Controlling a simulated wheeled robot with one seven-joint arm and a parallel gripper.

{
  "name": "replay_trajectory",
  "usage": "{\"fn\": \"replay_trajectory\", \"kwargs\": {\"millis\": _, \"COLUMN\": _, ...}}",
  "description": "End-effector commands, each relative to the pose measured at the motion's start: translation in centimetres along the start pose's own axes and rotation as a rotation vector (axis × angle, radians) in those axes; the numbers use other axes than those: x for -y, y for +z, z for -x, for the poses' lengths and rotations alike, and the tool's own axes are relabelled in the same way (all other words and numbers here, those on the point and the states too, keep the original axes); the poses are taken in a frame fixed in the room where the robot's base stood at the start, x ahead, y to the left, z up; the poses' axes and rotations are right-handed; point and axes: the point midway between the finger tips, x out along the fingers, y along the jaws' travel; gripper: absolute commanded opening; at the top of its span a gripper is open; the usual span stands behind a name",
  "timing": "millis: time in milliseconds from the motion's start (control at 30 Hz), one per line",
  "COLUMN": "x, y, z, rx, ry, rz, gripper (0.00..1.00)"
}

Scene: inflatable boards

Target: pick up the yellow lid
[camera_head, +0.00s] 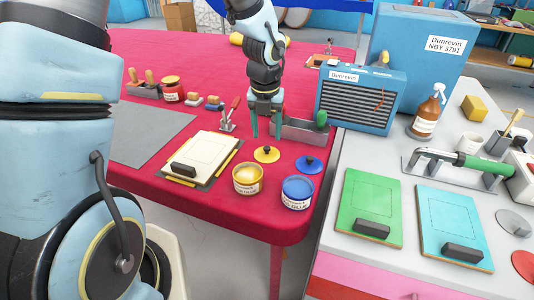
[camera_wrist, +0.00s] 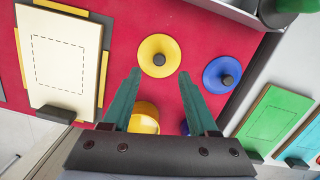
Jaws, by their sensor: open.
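The yellow lid (camera_head: 266,154) is a round disc with a dark knob, lying flat on the red table. In the wrist view the yellow lid (camera_wrist: 158,56) is just beyond the fingertips, midway between them. My gripper (camera_head: 265,136) is open and empty, pointing down above the table behind the lid. In the wrist view its two green fingers (camera_wrist: 161,75) are spread wide.
A blue lid (camera_head: 309,164) lies right of the yellow one, with a blue jar (camera_head: 297,192) in front. A grey tray (camera_head: 305,131) stands close behind on the right. Green (camera_head: 369,206) and cyan (camera_head: 454,226) boards lie on the white counter.

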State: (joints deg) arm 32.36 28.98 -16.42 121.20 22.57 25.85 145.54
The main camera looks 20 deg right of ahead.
Motion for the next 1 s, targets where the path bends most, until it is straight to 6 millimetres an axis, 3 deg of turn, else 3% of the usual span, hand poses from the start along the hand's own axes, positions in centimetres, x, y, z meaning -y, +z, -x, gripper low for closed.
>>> {"fn": "replay_trajectory", "kwargs": {"millis": 400, "x": -0.1, "y": 0.3, "z": -4.7, "rx": -0.003, "ry": 0.000, "rz": 0.000, "gripper": 0.59}}
{"fn": "replay_trajectory", "kwargs": {"millis": 700, "x": -0.1, "y": 0.4, "z": -5.3, "rx": 0.001, "ry": -0.001, "rz": 0.002, "gripper": 0.59}}
{"fn": "replay_trajectory", "kwargs": {"millis": 1000, "x": -0.1, "y": 0.4, "z": -5.3, "rx": 0.001, "ry": -0.001, "rz": 0.002, "gripper": 0.28}}
